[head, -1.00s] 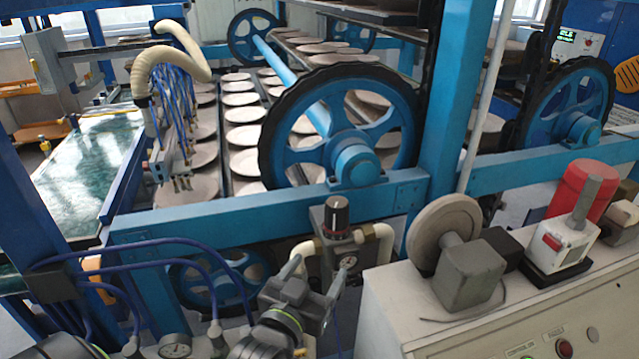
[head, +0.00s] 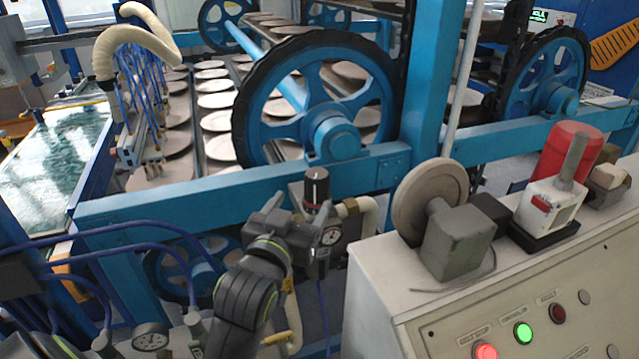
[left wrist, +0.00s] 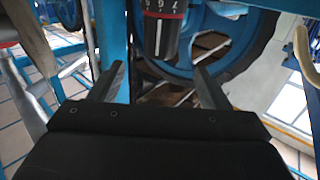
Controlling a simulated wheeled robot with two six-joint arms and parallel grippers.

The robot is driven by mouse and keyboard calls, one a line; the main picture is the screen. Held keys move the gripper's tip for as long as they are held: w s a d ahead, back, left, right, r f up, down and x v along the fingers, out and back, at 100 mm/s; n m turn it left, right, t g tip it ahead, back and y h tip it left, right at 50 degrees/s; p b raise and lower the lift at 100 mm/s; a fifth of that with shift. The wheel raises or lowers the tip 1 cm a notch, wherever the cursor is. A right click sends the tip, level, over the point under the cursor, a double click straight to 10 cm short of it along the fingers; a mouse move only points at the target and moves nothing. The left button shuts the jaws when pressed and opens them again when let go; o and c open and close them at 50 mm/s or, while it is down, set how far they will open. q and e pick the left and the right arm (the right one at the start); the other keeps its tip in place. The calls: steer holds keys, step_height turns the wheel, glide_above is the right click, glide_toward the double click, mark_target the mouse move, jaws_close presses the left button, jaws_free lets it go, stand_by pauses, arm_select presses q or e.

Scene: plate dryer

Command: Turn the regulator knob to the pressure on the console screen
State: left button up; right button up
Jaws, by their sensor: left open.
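The regulator knob (head: 316,187) is black with a red band and stands upright on the regulator, in front of the blue rail. A small pressure gauge (head: 331,235) sits below it; its reading is too small to tell. My left gripper (head: 296,216) is open and empty, just left of and below the knob in the head view. In the left wrist view, the knob (left wrist: 160,36) with white numbers shows beyond and between the spread fingers (left wrist: 160,72), apart from both. A small screen with green text (head: 539,15) is at the upper right, unreadable. My right gripper is out of view.
A cream hose (head: 360,218) joins the regulator on its right. The pale console (head: 385,290) with lit red and green buttons stands to the right. A large blue wheel (head: 330,135) is behind the knob. Blue cables (head: 140,233) run at the left.

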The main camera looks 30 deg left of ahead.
mark_target(320, 174)
arm_select(q)
steer(key=w+p, duration=0.1)
steer(key=w, duration=0.2)
steer(key=w+a+p, duration=0.1)
steer(key=w, duration=0.2)
steer(key=w+p, duration=0.1)
steer(key=w, duration=0.2)
steer(key=shift+w+a+r, duration=0.1)
steer(key=shift+w+a, duration=0.2)
steer(key=shift+w, duration=0.1)
steer(key=shift+w+a, duration=0.15)
steer(key=shift+w, duration=0.7)
steer(key=shift+c, duration=0.4)
steer(key=c, duration=0.9)
